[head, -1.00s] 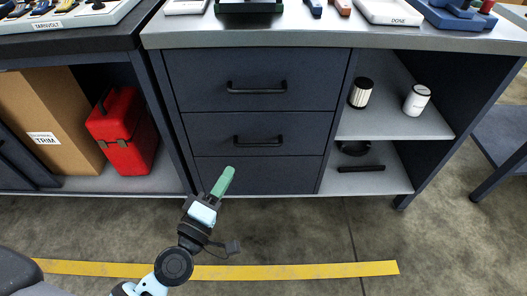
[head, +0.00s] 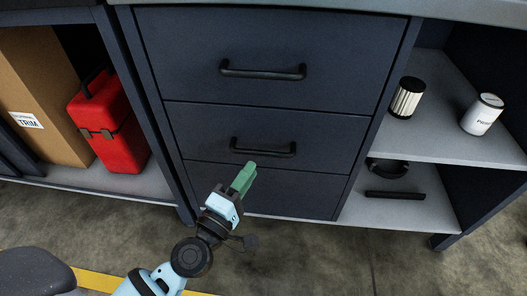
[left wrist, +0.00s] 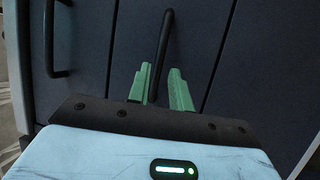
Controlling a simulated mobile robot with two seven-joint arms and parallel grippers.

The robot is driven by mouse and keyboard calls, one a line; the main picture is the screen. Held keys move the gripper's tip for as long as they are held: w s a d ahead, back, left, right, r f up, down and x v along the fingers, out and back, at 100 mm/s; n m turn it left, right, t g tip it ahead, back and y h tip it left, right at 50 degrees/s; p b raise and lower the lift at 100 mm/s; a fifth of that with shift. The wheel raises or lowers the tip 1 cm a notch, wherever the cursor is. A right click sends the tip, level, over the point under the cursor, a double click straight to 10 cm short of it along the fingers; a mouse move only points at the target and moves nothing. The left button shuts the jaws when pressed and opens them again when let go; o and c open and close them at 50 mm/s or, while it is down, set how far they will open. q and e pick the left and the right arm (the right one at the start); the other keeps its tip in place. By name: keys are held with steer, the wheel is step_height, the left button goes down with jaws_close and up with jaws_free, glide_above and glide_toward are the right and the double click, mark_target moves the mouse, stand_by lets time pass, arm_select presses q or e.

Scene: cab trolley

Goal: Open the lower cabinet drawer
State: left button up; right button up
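The dark blue-grey cabinet has a stack of drawers. The top drawer (head: 270,40) and the drawer under it (head: 190,130) each have a black bar handle; all look shut. The lower of these two handles (head: 263,150) also shows in the left wrist view (left wrist: 164,45). The bottom panel (head: 300,193) shows no handle. My left gripper (head: 246,172), with green fingers, is just below the lower handle in the head view. In the left wrist view the fingers (left wrist: 161,88) are open, and the handle's near end appears between them, closer to the left finger. I cannot tell whether they touch. My right gripper is out of view.
To the right are open shelves with a ribbed filter (head: 407,98), a white can (head: 482,115) and a black bar (head: 395,195). To the left, a red toolbox (head: 112,130) and a cardboard box (head: 45,110) stand on a low shelf. Open floor lies in front.

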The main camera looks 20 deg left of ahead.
mark_target(262, 151)
arm_select(q)
steer(key=x, duration=0.7)
jaws_close()
